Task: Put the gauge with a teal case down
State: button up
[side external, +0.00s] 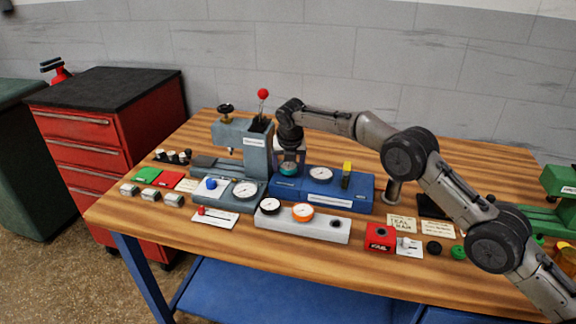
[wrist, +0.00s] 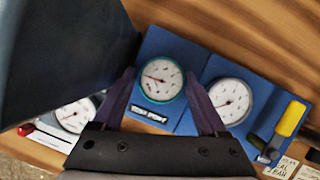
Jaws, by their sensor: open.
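The gauge with a teal case (wrist: 162,80) has a white dial and lies face up on the left part of a blue block (wrist: 158,45). In the side view the teal gauge (side external: 289,169) shows low on the blue block (side external: 318,203), partly hidden under my gripper (side external: 289,160). In the wrist view my gripper (wrist: 161,76) is open, with one finger on each side of the teal gauge. Small gaps seem to show between the fingers and the case.
A white-dial gauge (side external: 320,174) and a yellow-topped part (side external: 346,173) are to the right on the block. A grey press (side external: 257,150) with a red-knobbed lever stands close left. A grey block (side external: 320,225) with black and orange gauges lies in front.

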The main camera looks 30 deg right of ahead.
jog(key=shift+s+d+f, duration=0.3)
jog(key=shift+d+f, duration=0.15)
jog(key=shift+f, duration=0.35)
jog(key=shift+r, duration=0.3)
jog(key=w+v, duration=0.1)
jog(key=v, duration=1.2)
jog(key=shift+a+r, duration=0.2)
jog(key=shift+r, duration=0.05)
jog(key=s+d+r+m+y, duration=0.1)
jog(key=s+d+r+m, duration=0.3)
jog(key=s+r+m, duration=0.45)
jog(key=s+d+r+m, duration=0.4)
jog(key=s+r+m, duration=0.15)
jog(key=s, duration=0.65)
jog(key=s+d+f+m, duration=0.1)
jog(key=s+f+m, duration=0.1)
jog(key=s+m, duration=0.3)
jog(key=s+d+f+m+t, duration=0.1)
jog(key=s+f+m, duration=0.2)
jog(key=s, duration=1.1)
jog(key=s+d+f+m+y, duration=0.1)
jog(key=s+f+m, duration=0.2)
jog(key=s+m, duration=0.5)
jog(key=shift+s+d+f+m, duration=0.2)
jog(key=shift+s+m, duration=0.1)
jog(key=shift+s, duration=0.7)
